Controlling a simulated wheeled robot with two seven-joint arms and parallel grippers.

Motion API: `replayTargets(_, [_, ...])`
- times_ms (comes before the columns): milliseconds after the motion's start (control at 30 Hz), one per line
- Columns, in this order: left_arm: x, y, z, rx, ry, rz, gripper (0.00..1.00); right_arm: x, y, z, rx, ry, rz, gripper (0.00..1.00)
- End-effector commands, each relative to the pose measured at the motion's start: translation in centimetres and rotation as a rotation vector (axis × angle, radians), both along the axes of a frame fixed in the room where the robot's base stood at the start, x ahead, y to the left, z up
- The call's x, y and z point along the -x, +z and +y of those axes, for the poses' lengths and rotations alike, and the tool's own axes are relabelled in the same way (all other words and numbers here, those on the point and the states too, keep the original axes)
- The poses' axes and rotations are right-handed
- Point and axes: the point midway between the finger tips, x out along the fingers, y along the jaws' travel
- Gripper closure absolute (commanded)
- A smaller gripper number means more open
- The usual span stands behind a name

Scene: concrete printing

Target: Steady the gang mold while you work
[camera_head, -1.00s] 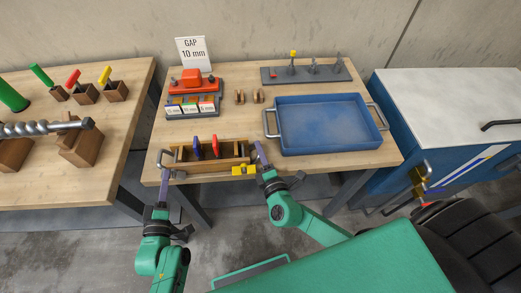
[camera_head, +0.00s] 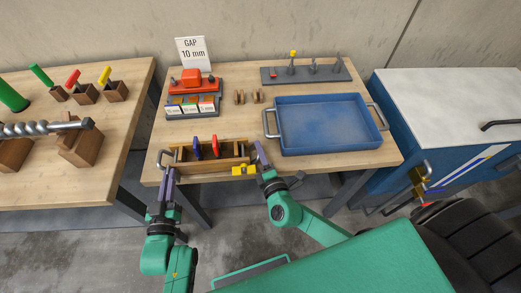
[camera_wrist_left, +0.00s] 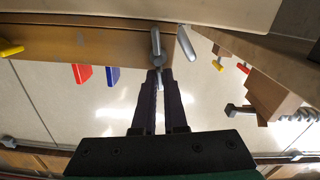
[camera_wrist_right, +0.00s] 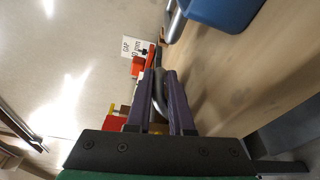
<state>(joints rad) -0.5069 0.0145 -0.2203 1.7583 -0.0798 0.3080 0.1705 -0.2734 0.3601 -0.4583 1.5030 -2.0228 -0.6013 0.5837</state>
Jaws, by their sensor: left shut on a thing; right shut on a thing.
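The gang mold is a long wooden box (camera_head: 208,167) at the front edge of the middle table, with a blue divider (camera_head: 197,147) and a red divider (camera_head: 214,145) upright in it. A yellow piece (camera_head: 243,170) sits at its front right. My left gripper (camera_head: 169,177) is shut on the metal handle (camera_head: 164,157) at its left end; the left wrist view shows this handle (camera_wrist_left: 156,45) at the fingertips. My right gripper (camera_head: 261,157) is at the right end, shut on the other handle, which shows between its fingers in the right wrist view (camera_wrist_right: 159,92).
A blue tray (camera_head: 284,149) stands right of the mold. Behind are an orange-and-grey spacer rack (camera_head: 192,114), two small wooden pieces (camera_head: 248,97), a grey tool stand (camera_head: 305,74) and a "GAP 10 mm" sign (camera_head: 193,53). The left table (camera_head: 52,186) holds wooden blocks and an auger.

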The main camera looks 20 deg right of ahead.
Motion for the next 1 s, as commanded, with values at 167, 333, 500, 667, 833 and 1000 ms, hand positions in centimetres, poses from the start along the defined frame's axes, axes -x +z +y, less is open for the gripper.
replayTargets(167, [0.2, -0.2, -0.3, -0.134, 0.0, -0.025, 1.0, 0.0, 0.0, 0.0, -0.004, 0.0, 0.001, 1.0])
replayTargets(333, [0.3, -0.3, -0.9, -0.433, -0.002, -0.093, 1.0, 0.0, 0.0, 0.0, -0.004, 0.0, 0.001, 1.0])
replayTargets(500, [0.3, -0.3, -0.9, -0.439, -0.004, -0.094, 1.0, 0.0, 0.0, 0.0, -0.004, -0.001, 0.001, 1.0])
replayTargets(667, [0.4, -0.6, -1.3, -0.636, -0.003, -0.137, 1.0, 0.0, 0.0, 0.0, -0.004, -0.001, 0.001, 1.0])
replayTargets(833, [0.5, -0.9, -1.7, -0.878, -0.006, -0.193, 1.0, 0.0, 0.0, 0.0, -0.004, -0.001, 0.001, 1.0])
replayTargets(1000, [0.6, -0.9, -1.7, -0.876, -0.006, -0.192, 0.83, 0.0, 0.0, 0.0, -0.004, -0.001, 0.001, 1.0])
